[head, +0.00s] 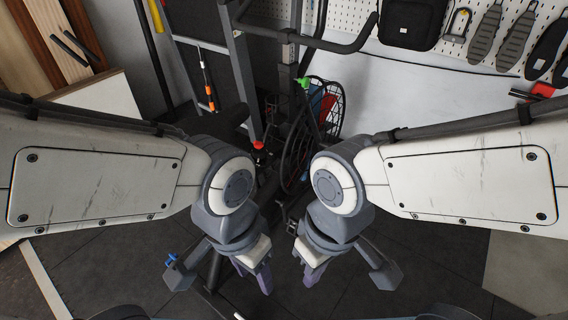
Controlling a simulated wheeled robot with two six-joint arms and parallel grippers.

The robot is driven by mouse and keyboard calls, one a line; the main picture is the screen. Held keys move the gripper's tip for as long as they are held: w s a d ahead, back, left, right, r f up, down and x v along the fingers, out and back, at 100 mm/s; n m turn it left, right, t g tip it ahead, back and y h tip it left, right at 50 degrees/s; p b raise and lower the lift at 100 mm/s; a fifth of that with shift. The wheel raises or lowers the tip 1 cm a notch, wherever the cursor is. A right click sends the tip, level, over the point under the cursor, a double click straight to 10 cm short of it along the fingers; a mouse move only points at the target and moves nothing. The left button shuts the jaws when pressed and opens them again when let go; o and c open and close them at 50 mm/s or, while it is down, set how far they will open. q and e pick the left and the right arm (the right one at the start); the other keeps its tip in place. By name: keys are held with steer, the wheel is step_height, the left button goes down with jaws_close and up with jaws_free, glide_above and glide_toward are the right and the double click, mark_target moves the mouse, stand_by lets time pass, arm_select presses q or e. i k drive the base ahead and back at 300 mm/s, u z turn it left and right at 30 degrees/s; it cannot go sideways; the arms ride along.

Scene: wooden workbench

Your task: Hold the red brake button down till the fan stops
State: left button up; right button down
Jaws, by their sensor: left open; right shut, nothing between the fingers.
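A small red button-like knob (258,144) sits on a dark part of the grey machine frame, just above my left wrist joint; I take it for the brake button. A fan-like wheel (292,160) in a round black wire cage stands to its right, with blue and red parts behind the wires; I cannot tell whether it turns. My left gripper (262,276) points down below the knob, open and apart from it. My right gripper (311,272) is shut and empty, below the cage. My arms hide the lower part of the machine.
The grey machine frame (240,60) with its handlebar (345,45) rises at the top centre. A white pegboard (350,20) with hung tools is at the back right. Wooden boards (35,40) lean at the left.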

mark_target(258, 144)
steer(key=k, duration=1.35)
steer(key=z, duration=0.55)
steer(key=i, duration=0.8)
steer(key=z, duration=0.8)
steer(key=i, duration=1)
steer(key=u, duration=0.5)
steer(key=i, duration=0.75)
steer(key=u, duration=1.15)
steer(key=i, duration=0.4)
steer(key=u, duration=0.35)
